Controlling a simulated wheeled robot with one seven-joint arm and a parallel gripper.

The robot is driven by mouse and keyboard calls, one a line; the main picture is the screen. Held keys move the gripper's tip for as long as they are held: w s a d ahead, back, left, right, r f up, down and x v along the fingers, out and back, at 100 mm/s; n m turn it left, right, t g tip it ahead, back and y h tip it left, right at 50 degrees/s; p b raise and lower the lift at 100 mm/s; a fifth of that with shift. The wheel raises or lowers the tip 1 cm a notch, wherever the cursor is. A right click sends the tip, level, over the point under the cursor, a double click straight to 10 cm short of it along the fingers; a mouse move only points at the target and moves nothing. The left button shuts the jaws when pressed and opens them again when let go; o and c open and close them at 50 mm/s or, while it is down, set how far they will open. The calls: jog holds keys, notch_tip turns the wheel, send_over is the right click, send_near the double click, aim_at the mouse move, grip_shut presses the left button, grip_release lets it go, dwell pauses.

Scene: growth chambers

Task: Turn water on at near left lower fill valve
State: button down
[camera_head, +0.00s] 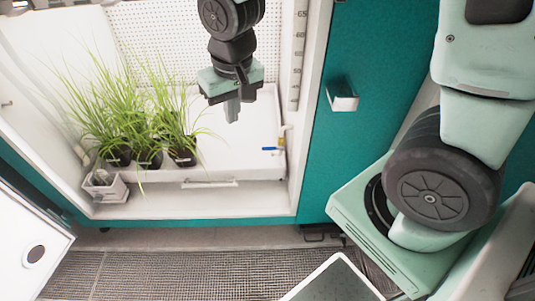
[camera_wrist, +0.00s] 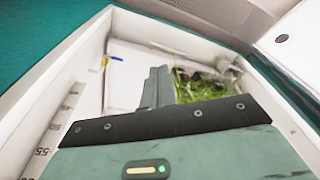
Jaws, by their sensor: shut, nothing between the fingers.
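A small valve with a blue lever handle (camera_head: 270,149) sits low on the right inner side of the open growth chamber, beside the white tray. A yellow fitting shows just above the handle. The blue handle also shows in the wrist view (camera_wrist: 117,58), left of my fingers. My gripper (camera_head: 232,112) points down inside the chamber, above and to the left of the valve, apart from it. Its fingers (camera_wrist: 158,88) are together and hold nothing. The lever's exact angle is too small to tell.
Several grassy plants in dark pots (camera_head: 150,158) stand left of my gripper. The chamber's right wall carries a height scale (camera_head: 296,70). An open white door (camera_head: 30,245) stands lower left.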

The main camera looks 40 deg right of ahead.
jog(key=w+d+f+m+h+b, duration=0.1)
jog(key=w+d+f+m+b, duration=0.1)
jog(key=w+d+f+b, duration=0.3)
jog(key=w+d+f+m+b, duration=0.2)
jog(key=d+f+b, duration=0.1)
jog(key=f, duration=0.5)
jog(key=m+t+h+b, duration=0.1)
jog(key=m+b, duration=0.2)
jog(key=b, duration=0.3)
send_over(273, 149)
jog(key=s+a, duration=0.2)
jog(key=a, duration=0.1)
notch_tip(273, 149, down, 8)
jog(key=shift+w+f, duration=0.2)
jog(key=shift+d, duration=0.1)
jog(key=b+x, duration=0.4)
jog(key=x, duration=0.6)
